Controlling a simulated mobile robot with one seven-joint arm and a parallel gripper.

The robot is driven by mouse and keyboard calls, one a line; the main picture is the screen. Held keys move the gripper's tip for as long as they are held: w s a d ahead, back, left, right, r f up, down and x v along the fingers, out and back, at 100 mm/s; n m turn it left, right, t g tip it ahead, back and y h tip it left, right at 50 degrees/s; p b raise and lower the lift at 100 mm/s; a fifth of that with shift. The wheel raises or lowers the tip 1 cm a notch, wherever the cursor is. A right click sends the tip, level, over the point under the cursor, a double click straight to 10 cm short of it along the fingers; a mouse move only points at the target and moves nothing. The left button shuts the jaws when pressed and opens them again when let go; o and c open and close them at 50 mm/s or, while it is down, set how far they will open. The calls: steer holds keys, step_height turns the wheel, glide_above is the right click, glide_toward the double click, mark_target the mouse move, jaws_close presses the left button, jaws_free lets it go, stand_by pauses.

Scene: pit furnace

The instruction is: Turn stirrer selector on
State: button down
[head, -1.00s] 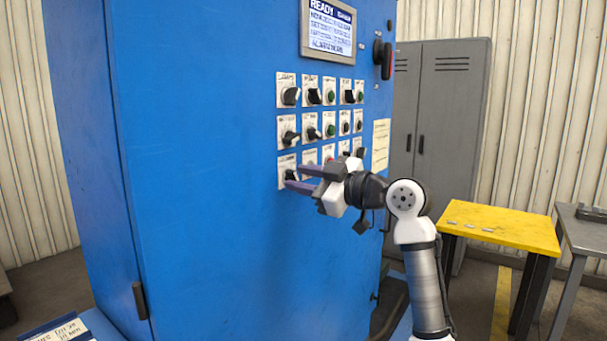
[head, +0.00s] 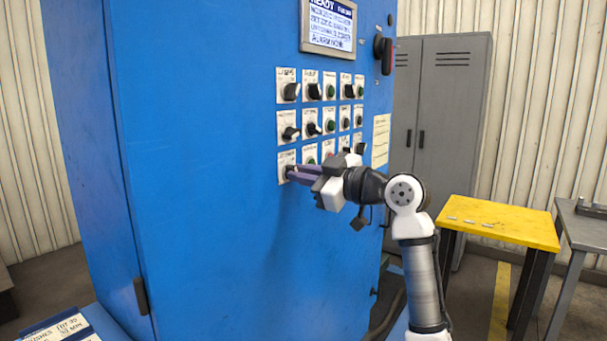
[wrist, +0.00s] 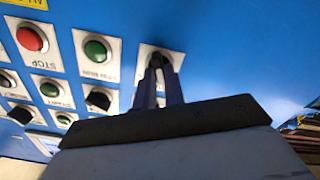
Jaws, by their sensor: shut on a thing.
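A blue control cabinet (head: 210,230) carries rows of labelled selector knobs and push buttons. My gripper (head: 292,174) is at the lower-left selector (head: 285,160), with its purple fingers shut on that knob. In the wrist view the fingers (wrist: 160,80) close on the dark knob over its pale label plate (wrist: 175,57). The fingers hide most of the knob and its label. I cannot read which selector it is or tell its angle.
Other knobs (head: 290,92) and buttons sit above and right of the gripper. A red stop button (wrist: 31,38) and a green button (wrist: 96,50) are close by. A display (head: 328,25) is above. A yellow table (head: 500,225) and grey lockers (head: 440,130) stand at right.

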steer(key=m+p, duration=0.2)
steer(key=m, duration=0.3)
steer(key=m+p, duration=0.2)
steer(key=m, duration=0.4)
steer(key=shift+w+d+r, duration=0.1)
steer(key=shift+w, duration=0.05)
steer(key=shift+m, duration=0.3)
stand_by(0.4)
steer(key=c, duration=1.5)
jaws_free()
steer(key=b+v, duration=0.4)
steer(key=v, duration=0.9)
steer(key=shift+s+d, duration=0.25)
steer(key=shift+d, duration=0.1)
